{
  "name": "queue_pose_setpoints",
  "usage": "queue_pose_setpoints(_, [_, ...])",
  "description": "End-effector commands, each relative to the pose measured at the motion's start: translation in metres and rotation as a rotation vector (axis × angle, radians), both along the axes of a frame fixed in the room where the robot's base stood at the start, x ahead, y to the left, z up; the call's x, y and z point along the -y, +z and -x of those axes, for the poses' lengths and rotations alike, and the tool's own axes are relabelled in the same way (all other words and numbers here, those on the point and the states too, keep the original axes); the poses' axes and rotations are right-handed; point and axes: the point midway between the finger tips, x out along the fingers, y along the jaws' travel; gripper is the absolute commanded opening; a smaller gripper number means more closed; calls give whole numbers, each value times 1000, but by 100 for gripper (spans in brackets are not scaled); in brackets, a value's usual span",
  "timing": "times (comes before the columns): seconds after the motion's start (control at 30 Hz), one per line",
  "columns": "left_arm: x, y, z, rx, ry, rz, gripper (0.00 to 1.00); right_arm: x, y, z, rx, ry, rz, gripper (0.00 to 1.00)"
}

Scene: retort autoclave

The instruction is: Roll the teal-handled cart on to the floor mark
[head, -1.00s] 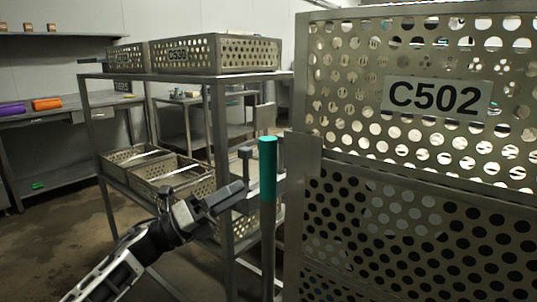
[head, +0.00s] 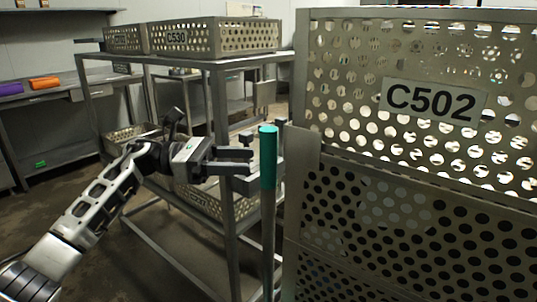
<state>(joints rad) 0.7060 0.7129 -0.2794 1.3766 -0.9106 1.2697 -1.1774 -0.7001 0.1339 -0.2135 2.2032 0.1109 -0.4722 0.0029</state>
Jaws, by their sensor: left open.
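The cart's upright handle with its teal grip (head: 268,158) stands just right of the middle in the head view. Beside it, the cart carries large perforated metal baskets, the upper one labelled C502 (head: 345,95). My left gripper (head: 250,162) is open, its fingers pointing right towards the teal grip. The fingertips are close to the grip's left side; I cannot tell whether they touch it. My right gripper is not in view. The floor mark is not in view.
A metal rack (head: 222,110) behind my left arm holds a perforated basket labelled C530 (head: 215,40) on top and more baskets below. A bench (head: 60,92) with purple and orange items stands at the left wall. Bare floor shows at lower left.

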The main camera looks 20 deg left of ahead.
Motion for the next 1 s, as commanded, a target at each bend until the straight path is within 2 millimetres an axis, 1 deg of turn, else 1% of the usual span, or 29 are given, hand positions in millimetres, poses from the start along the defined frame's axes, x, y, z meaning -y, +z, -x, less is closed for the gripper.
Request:
queue_pose_setpoints(0.03, [12,4,-2,2,-3,4,50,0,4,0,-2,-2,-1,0])
queue_pose_setpoints(0.1, [25,3,-6,1,-3,3,50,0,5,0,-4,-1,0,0])
queue_pose_setpoints(0.2, [40,2,-9,1,-2,3,50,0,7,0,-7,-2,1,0])
queue_pose_setpoints(0.3, [50,2,-12,1,-1,3,50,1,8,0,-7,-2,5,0])
queue_pose_setpoints(0.47, [58,1,-14,0,1,1,50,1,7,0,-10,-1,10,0])
queue_pose_setpoints(0.73, [59,0,-15,0,1,1,50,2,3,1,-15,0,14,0])
queue_pose_setpoints(0.77, [59,0,-15,0,1,1,42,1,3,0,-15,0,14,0])
queue_pose_setpoints(0.8, [59,0,-15,0,1,1,30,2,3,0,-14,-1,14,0])
queue_pose_setpoints(0.87, [59,0,-14,0,1,1,14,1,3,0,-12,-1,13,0])
queue_pose_setpoints(0.9, [59,0,-14,0,1,1,3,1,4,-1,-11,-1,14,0])
queue_pose_setpoints(0.93, [59,0,-14,0,1,1,0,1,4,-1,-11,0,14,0])
queue_pose_setpoints(1.0, [59,0,-14,0,0,1,0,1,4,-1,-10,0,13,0])
